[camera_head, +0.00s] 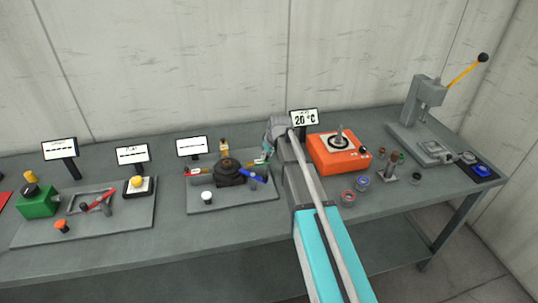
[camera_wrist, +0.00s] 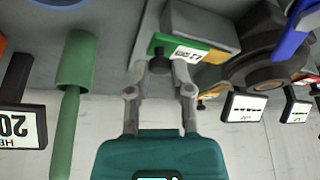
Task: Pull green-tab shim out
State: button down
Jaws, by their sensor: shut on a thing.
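The green-tab shim (camera_wrist: 194,55) shows in the wrist view as a green tab with a white label and a dark knob (camera_wrist: 158,45). My gripper (camera_wrist: 160,66) is shut on it at the knob, with one finger on each side. The tab lies against a grey block beside the dark round screw jack (camera_wrist: 262,65); how deep the shim sits is hidden. In the head view my gripper (camera_head: 268,152) is at the right side of the jack (camera_head: 228,172), and its fingertips are too small to read there.
A blue handle (camera_head: 252,177) and a red-handled piece (camera_head: 196,170) flank the jack on its grey plate (camera_head: 232,202). An orange box (camera_head: 322,158) and a 20 °C sign (camera_head: 304,119) stand to the right. A green cylinder (camera_wrist: 78,60) is left of my gripper in the wrist view.

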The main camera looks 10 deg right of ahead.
jog(key=shift+w+d, duration=0.1)
jog(key=shift+d, duration=0.2)
jog(key=c, duration=0.5)
grip_release()
jog(key=shift+a, duration=0.1)
jog(key=shift+r, duration=0.1)
